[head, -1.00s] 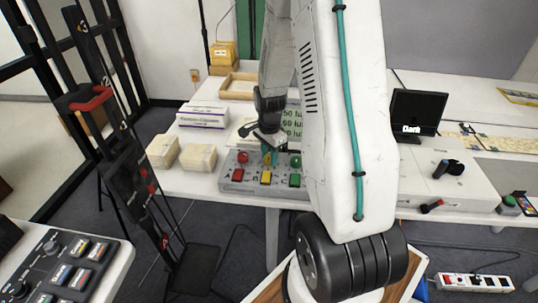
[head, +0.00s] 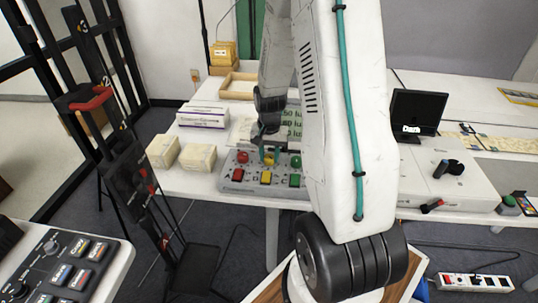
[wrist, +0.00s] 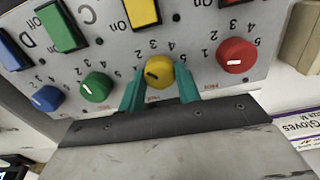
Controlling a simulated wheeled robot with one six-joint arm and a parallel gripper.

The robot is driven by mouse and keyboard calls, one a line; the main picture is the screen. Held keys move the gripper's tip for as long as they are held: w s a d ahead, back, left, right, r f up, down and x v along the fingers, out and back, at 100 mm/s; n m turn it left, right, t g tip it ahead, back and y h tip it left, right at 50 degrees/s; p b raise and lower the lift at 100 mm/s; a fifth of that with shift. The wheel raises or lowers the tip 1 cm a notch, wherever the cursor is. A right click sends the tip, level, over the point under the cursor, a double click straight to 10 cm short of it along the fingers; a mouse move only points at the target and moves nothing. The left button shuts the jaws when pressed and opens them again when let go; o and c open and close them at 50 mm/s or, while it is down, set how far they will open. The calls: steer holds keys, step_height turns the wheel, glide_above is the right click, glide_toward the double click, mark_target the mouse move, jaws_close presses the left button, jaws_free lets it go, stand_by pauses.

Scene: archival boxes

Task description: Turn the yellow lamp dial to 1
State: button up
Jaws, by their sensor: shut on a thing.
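The yellow dial (wrist: 159,72) sits on the grey control panel (wrist: 205,20), between a green dial and a red dial. It has a dark pointer mark, which points toward the left in the wrist view, where the panel lettering is upside down. My gripper (wrist: 160,88) has its teal fingers on both sides of the yellow dial and is shut on it. In the head view the yellow dial (head: 269,158) shows between the fingers of my gripper (head: 269,155). Which number the pointer marks is not clear.
The red dial (wrist: 237,55), green dial (wrist: 97,87) and blue dial (wrist: 47,98) are on the same panel. Coloured switches, including a yellow one (wrist: 142,12), line its other row. Pale boxes (head: 198,157) and a glove box (head: 203,115) stand left of the panel.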

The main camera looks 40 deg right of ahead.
mark_target(270, 157)
steer(key=n, duration=0.3)
steer(key=shift+n, duration=0.4)
steer(key=shift+s+n, duration=0.1)
steer(key=shift+n, duration=1.7)
steer(key=o, duration=1)
steer(key=shift+r, duration=0.3)
step_height(270, 157, up, 7)
steer(key=shift+r, duration=0.1)
